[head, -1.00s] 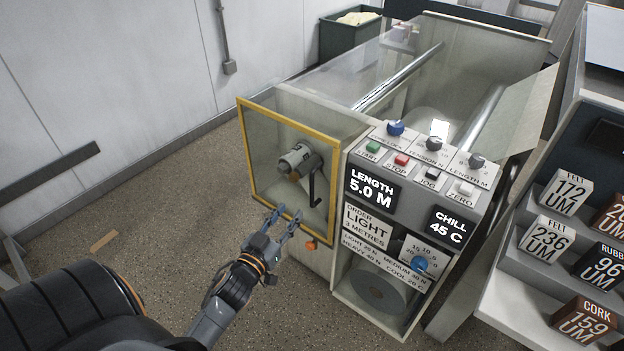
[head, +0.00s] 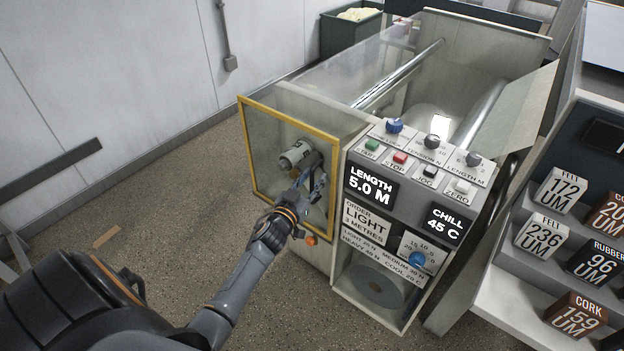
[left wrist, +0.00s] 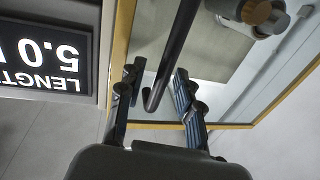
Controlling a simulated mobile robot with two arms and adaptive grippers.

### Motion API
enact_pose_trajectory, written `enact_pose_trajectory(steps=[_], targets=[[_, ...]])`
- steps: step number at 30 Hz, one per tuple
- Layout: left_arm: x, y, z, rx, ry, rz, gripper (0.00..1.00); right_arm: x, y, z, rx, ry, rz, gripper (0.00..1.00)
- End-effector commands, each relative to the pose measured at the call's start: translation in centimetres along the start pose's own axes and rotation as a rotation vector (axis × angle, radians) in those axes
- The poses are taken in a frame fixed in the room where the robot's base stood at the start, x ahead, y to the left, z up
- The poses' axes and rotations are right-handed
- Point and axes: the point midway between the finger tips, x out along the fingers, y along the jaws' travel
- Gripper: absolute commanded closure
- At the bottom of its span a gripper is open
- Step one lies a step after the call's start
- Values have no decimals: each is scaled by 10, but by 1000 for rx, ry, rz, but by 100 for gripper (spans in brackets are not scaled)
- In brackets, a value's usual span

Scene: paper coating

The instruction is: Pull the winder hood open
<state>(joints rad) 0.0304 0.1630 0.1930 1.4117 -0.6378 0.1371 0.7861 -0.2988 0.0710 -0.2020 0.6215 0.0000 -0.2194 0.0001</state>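The winder hood is a clear panel in a yellow frame (head: 290,109) on the left end of the machine, and it looks closed. Behind it is a grey winder core (head: 297,155). The hood's black bar handle shows in the left wrist view (left wrist: 178,45), with its hooked lower end between my fingers. My left gripper (head: 313,186) is in front of the hood's lower right part and hides most of the handle. In the left wrist view the left gripper (left wrist: 156,84) is open, with gaps on both sides of the bar. My right gripper is not in view.
The control panel (head: 425,180) with buttons and displays is just right of the hood. An orange knob (head: 311,240) sits below the frame. A shelf with labelled blocks (head: 541,237) stands at right. The floor (head: 185,185) left of the machine is mostly clear.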

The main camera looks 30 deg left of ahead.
Motion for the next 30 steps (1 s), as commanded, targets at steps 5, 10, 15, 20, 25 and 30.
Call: enact_pose_trajectory(steps=[5,10,15,20,25,30], targets=[[0,0,0,0,0,0,65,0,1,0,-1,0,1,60],[0,0,0,0,0,0,98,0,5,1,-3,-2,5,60],[0,0,0,0,0,0,100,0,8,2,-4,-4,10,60],[0,0,0,0,-1,0,100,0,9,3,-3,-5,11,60],[2,-13,1,3,-2,-2,100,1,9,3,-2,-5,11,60],[8,-47,2,7,-4,-5,100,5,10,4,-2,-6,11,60]])
